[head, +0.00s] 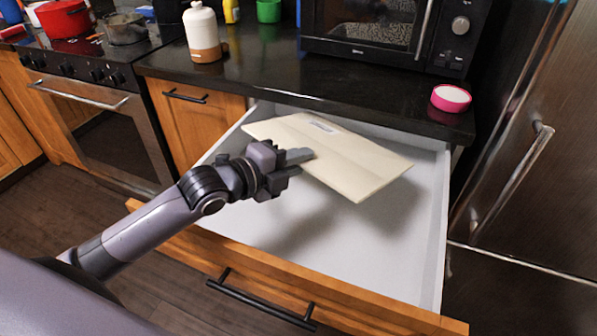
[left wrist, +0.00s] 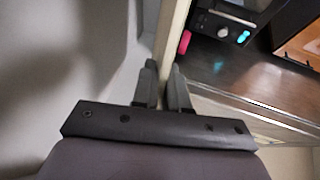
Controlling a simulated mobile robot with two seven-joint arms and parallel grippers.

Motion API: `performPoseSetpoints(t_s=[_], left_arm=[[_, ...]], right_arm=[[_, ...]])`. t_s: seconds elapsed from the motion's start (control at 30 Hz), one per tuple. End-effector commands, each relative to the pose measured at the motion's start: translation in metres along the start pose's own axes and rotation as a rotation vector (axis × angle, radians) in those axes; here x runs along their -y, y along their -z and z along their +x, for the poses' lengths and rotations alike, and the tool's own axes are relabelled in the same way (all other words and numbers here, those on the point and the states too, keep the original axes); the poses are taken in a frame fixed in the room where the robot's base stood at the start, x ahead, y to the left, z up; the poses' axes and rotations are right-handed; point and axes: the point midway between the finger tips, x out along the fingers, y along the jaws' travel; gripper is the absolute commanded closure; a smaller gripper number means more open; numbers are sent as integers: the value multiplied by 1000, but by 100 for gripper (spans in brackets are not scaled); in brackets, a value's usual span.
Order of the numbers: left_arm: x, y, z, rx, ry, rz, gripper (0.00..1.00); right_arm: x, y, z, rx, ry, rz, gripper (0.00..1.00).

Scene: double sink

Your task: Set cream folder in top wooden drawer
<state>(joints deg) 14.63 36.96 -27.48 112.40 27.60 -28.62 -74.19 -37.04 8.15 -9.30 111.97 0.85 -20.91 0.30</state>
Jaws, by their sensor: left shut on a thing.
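The cream folder (head: 330,155) is a flat, pale piece with a small label near its far edge. My left gripper (head: 298,157) is shut on the folder's left near edge and holds it over the open top wooden drawer (head: 400,260). The drawer has a white inside and a wooden front with a black handle. The folder's shadow falls on the drawer floor. In the left wrist view the folder (left wrist: 172,45) shows edge-on between the two fingers (left wrist: 162,85). My right gripper is in neither view.
A black counter (head: 270,70) lies behind the drawer, with a microwave (head: 375,30), a pink round container (head: 451,97) and a white-and-brown bottle (head: 202,35). A steel fridge (head: 520,130) stands close on the right. An oven (head: 100,125) is on the left.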

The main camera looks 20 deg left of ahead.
Motion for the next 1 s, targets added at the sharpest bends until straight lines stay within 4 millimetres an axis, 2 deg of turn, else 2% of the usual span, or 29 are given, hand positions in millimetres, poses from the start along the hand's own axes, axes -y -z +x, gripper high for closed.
performPoseSetpoints(t_s=[0.23,0.47,1.0], left_arm=[[-31,-1,6,0,0,-4,100],[-31,-1,7,0,3,1,100],[-44,-2,9,-1,1,0,100]], right_arm=[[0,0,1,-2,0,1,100],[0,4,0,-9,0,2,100],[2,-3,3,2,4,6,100]])
